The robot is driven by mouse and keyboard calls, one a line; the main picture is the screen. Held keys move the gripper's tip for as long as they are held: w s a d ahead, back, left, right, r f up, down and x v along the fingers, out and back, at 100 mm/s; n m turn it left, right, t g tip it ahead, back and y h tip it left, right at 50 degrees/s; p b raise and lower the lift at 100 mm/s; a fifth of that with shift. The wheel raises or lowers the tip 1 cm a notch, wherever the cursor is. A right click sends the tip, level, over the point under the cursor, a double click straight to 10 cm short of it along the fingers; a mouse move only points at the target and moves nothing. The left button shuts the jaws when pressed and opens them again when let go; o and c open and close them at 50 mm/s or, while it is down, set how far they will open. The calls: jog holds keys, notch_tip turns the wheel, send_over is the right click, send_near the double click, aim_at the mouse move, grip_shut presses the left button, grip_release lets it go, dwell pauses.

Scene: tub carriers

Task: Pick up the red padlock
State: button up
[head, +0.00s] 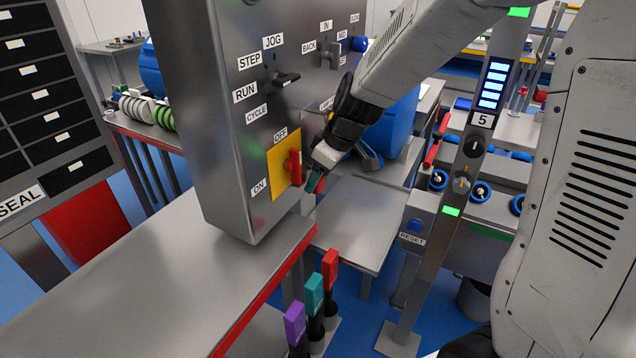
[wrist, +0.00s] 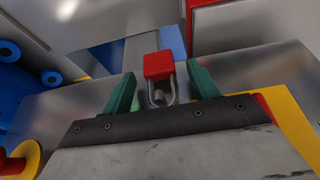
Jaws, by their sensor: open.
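The red padlock (wrist: 158,66) shows in the wrist view, with its grey shackle on the side toward my gripper. My gripper (wrist: 163,84) is open, one green finger on each side of the padlock and shackle. The fingers look apart from it; I cannot tell the exact depth. In the head view my gripper (head: 314,182) is beside the grey control cabinet (head: 228,130), just right of the red switch handle (head: 294,167) on its yellow plate (head: 281,168). I cannot make out the padlock in the head view.
A grey bench (head: 150,275) with a red front edge stands below the cabinet. Purple (head: 295,322), teal (head: 314,293) and red (head: 330,268) block-topped items stand upright at its right.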

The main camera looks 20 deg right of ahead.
jog(key=shift+c, duration=0.3)
jog(key=c, duration=1)
jog(key=shift+r, duration=0.1)
jog(key=shift+c, duration=0.2)
jog(key=shift+s+d+r, duration=0.35)
jog(key=shift+r, duration=0.05)
jog(key=s+d+r, duration=0.7)
jog(key=s+d, duration=0.1)
jog(key=s, duration=0.1)
jog(key=shift+s+d, duration=0.35)
jog(key=shift+s, duration=0.05)
